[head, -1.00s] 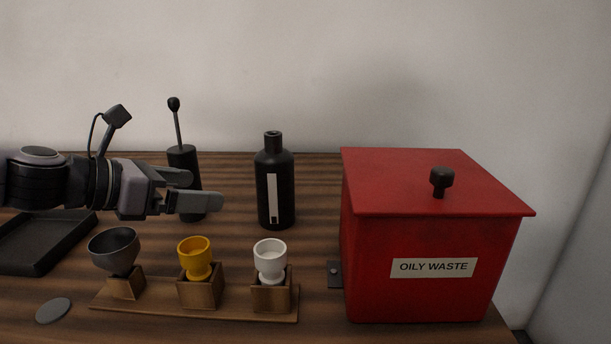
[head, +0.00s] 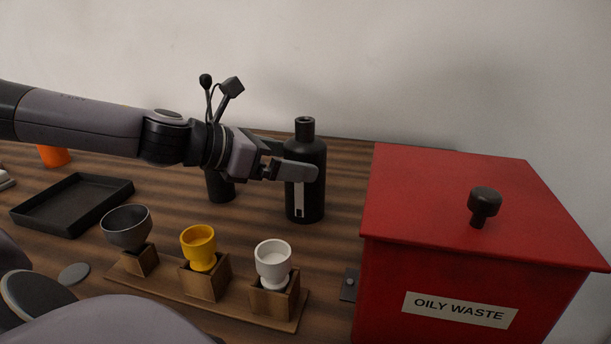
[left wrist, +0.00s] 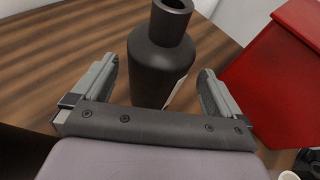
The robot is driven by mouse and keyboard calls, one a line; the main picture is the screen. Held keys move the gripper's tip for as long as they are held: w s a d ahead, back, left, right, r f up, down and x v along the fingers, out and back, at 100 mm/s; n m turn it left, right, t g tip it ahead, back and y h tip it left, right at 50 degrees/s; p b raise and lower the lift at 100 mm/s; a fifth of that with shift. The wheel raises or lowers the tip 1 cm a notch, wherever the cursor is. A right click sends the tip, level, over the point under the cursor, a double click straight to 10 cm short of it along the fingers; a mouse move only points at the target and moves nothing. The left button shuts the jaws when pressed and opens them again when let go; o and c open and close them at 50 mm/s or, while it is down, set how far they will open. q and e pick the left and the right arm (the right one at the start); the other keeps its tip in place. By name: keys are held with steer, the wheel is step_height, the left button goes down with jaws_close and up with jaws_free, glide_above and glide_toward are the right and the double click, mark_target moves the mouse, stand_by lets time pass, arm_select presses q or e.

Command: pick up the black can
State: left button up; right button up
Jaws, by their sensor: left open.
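The black can (head: 307,205) is bottle-shaped, with a narrow neck and a white label strip. It stands upright on the wooden table, left of the red bin. My left gripper (head: 298,160) comes in from the left at the can's upper body, and one finger crosses in front of it. In the left wrist view the can (left wrist: 160,65) stands between the two open fingers of the gripper (left wrist: 158,75), with a gap visible on each side. Part of the can's body is hidden behind the near finger. My right gripper is not in view.
A red bin (head: 440,205) labelled OILY WASTE stands close on the right. A wooden rack (head: 205,288) with grey, yellow and white cups is in front. A black cylinder (head: 220,187) with a stick stands behind my wrist. A black tray (head: 72,205) lies left.

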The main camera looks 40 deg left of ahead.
arm_select(q)
steer(key=x, duration=0.3)
steer(key=shift+w, duration=0.3)
steer(key=shift+w+f+p, duration=0.15)
steer(key=shift+w+p, duration=0.1)
steer(key=shift+p, duration=0.05)
steer(key=c, duration=1.6)
steer(key=shift+o, duration=0.2)
steer(key=shift+r, duration=0.3)
